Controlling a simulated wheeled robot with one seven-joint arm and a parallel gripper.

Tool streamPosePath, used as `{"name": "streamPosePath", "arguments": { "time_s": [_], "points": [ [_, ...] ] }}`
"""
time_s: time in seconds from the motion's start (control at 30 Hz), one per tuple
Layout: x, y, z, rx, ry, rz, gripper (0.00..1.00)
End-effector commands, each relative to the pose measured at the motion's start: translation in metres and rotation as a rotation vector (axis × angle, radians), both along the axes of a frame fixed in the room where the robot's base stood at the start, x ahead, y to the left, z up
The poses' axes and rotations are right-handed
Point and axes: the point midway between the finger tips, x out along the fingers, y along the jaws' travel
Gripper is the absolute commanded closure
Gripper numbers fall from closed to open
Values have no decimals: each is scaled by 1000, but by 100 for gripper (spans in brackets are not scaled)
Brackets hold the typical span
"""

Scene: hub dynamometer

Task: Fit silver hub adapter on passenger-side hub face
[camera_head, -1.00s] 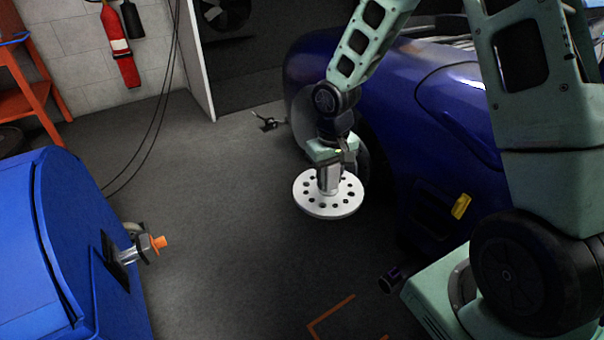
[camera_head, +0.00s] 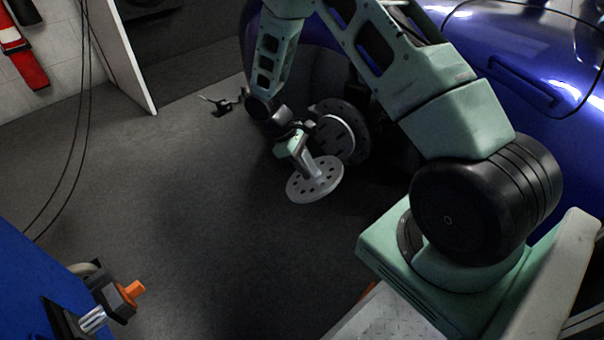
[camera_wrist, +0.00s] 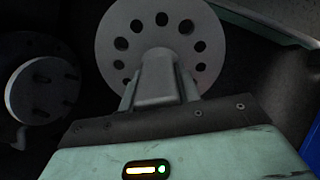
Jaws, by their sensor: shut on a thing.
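The silver hub adapter (camera_head: 315,180) is a round disc with a ring of holes and a stem. My gripper (camera_head: 310,170) is shut on its stem and holds the disc tilted above the floor. In the wrist view the adapter (camera_wrist: 160,35) fills the top middle, with my gripper (camera_wrist: 158,90) below it. The car's hub face (camera_head: 333,137) is a pale disc in the dark wheel area, just behind and right of the adapter in the head view. The hub face also shows in the wrist view (camera_wrist: 42,90), left of the adapter, with studs on it. The two look apart.
The blue car (camera_head: 540,85) stands behind my arm. A blue machine (camera_head: 30,280) with a shaft and orange tip (camera_head: 134,289) is at the lower left. A small dark item (camera_head: 222,105) lies on the floor near a wall panel. The middle floor is clear.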

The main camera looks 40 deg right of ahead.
Motion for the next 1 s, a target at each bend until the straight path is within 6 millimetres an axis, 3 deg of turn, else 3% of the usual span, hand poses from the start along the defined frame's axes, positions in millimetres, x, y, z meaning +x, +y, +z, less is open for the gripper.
{"name": "streamPosePath", "arguments": {
  "time_s": [0.03, 0.1, 0.2, 0.4, 0.53, 0.7, 1.0],
  "points": [
    [1, -9, -34, -47, 64, 82, 100],
    [3, -25, -56, -125, 154, 199, 100],
    [8, -47, -83, -256, 270, 365, 100],
    [34, -85, -119, -555, 424, 671, 100],
    [60, -98, -129, -737, 466, 826, 100],
    [93, -99, -129, -905, 470, 953, 100],
    [118, -94, -122, -1008, 458, 1027, 100]
  ]
}}
